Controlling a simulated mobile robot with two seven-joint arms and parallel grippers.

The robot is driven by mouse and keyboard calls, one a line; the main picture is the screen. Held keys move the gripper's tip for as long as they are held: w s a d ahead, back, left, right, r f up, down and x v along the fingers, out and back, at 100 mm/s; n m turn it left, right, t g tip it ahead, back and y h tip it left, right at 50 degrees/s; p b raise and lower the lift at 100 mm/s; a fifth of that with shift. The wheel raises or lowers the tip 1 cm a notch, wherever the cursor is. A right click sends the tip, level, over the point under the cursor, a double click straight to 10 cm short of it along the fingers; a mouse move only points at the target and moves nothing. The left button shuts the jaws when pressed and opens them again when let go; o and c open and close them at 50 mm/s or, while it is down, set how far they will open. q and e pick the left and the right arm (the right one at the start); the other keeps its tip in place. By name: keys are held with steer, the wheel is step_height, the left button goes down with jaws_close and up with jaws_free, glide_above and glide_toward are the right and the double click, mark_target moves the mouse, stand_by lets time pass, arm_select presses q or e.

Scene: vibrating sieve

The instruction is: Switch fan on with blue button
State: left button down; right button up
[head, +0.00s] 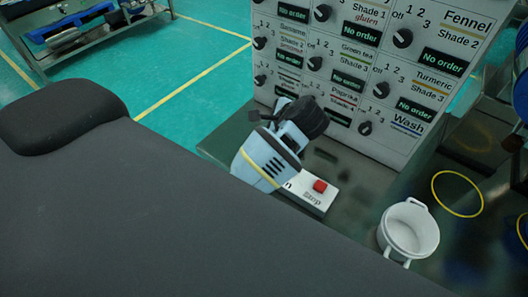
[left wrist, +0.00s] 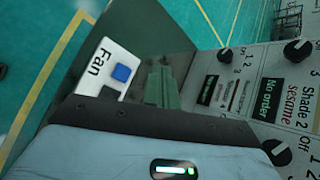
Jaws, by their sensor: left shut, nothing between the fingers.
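A white button box (head: 309,196) lies on the dark table, with a red button (head: 320,186) and a "Stop" label in the head view. In the left wrist view, the box (left wrist: 99,72) shows the word "Fan" and a blue button (left wrist: 122,74). My left gripper (left wrist: 160,68) is shut and empty; its fingers appear just right of the blue button in that view. I cannot tell the height between them. In the head view, my light-blue left hand covers part of the box, and the blue button is hidden. My right gripper is not in view.
A white panel (head: 385,137) with black knobs and order displays stands behind the box. A white two-handled pot (head: 408,232) stands to the right on the dark table (head: 352,178). A yellow ring (head: 457,194) shows farther right. A rack (head: 85,33) stands far left.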

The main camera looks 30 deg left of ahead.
arm_select(q)
steer(key=shift+f, duration=0.1)
steer(key=shift+f+b, duration=0.3)
steer(key=shift+f, duration=4.05)
steer(key=shift+f, duration=0.1)
steer(key=shift+f, duration=0.25)
steer(key=shift+f, duration=0.55)
steer(key=shift+r, duration=0.1)
steer(key=shift+r+p, duration=0.3)
steer(key=shift+r, duration=0.55)
steer(key=shift+r, duration=0.1)
steer(key=shift+r, duration=2.4)
